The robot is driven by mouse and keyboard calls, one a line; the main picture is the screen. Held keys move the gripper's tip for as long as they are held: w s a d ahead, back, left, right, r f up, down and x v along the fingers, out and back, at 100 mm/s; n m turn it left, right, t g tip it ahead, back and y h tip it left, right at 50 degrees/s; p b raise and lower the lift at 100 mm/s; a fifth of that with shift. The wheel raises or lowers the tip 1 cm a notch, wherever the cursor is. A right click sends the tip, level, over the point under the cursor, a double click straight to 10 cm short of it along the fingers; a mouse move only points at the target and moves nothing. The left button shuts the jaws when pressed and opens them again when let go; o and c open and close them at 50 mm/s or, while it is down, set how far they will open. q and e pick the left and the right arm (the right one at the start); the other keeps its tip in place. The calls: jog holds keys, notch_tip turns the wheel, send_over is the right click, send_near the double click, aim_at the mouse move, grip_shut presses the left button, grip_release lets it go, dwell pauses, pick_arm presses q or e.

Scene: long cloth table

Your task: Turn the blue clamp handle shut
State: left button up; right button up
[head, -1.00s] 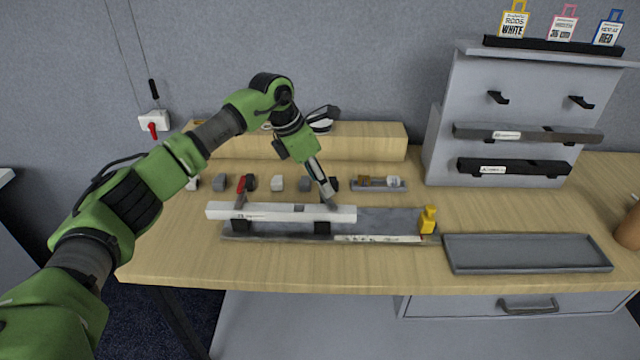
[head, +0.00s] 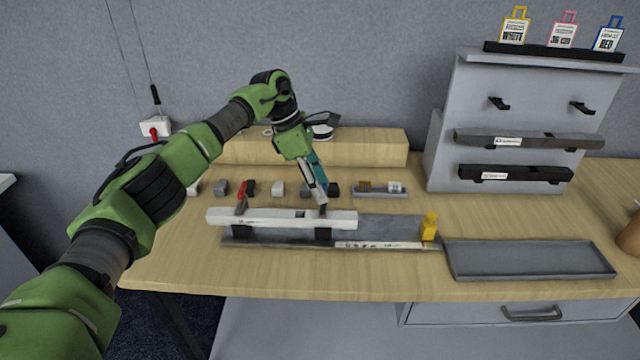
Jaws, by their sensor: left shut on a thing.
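A long white bar (head: 275,219) lies in a grey fixture (head: 375,230) on the table. A clamp with a red handle (head: 241,190) stands at the bar's left part. My left gripper (head: 322,197) points down at the matching clamp spot near the bar's right end. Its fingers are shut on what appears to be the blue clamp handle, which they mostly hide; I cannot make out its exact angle. A teal strip shows beside the fingers, but I cannot tell whether it belongs to the handle or to my gripper. My right gripper is out of view.
A yellow block (head: 429,227) stands at the fixture's right end. An empty grey tray (head: 530,259) lies to the right. Several small blocks and a small tray (head: 380,193) sit behind the fixture. A wooden box (head: 375,147) and a grey rack (head: 480,110) stand at the back.

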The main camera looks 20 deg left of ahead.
pick_arm(q)
jog(key=shift+r, duration=0.1)
jog(key=o, duration=1.1)
jog(key=v, duration=1.2)
jog(key=shift+a, duration=0.1)
